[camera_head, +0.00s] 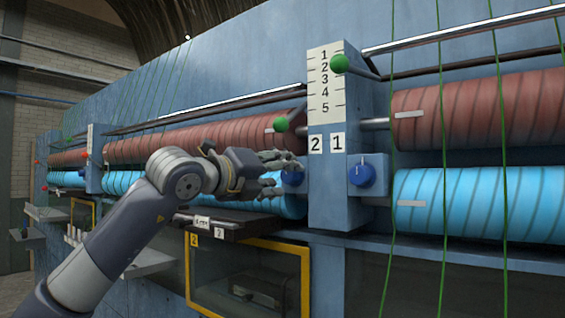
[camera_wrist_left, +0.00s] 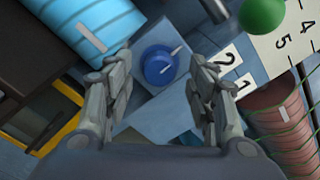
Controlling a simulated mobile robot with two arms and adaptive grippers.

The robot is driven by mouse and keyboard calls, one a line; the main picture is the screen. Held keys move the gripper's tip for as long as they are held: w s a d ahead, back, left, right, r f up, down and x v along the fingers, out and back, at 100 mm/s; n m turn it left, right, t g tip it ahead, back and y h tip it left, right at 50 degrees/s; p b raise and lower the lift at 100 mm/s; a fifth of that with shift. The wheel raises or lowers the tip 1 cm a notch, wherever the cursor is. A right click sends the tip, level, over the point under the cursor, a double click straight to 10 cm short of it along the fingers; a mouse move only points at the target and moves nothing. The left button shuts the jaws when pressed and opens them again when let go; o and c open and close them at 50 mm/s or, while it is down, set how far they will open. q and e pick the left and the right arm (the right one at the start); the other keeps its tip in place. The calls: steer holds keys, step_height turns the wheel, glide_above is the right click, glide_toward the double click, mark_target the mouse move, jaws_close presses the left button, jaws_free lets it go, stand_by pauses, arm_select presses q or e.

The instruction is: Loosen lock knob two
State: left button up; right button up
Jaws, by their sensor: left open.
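The blue lock knob two (camera_head: 292,178) sits on a blue block at the left of the column, beside the label 2 (camera_head: 315,144). In the left wrist view the knob (camera_wrist_left: 158,68) is round with a pale pointer line. My left gripper (camera_head: 282,172) is open, its fingers pointing at the knob. In the left wrist view its fingertips (camera_wrist_left: 163,60) stand apart on either side of the knob; contact cannot be told. Part of the knob is hidden by the fingers in the head view. My right gripper is not in view.
A second blue knob (camera_head: 362,176) is right of the column by label 1 (camera_head: 337,142). Green ball handles (camera_head: 339,63) (camera_head: 281,124) stick out above. Red rolls (camera_head: 480,110) and cyan rolls (camera_head: 480,205) run along both sides. A dark shelf (camera_head: 235,226) lies below the gripper.

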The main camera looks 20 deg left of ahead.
arm_select(q)
steer(key=shift+w+d, duration=0.15)
steer(key=shift+w, duration=0.35)
steer(key=c, duration=1.1)
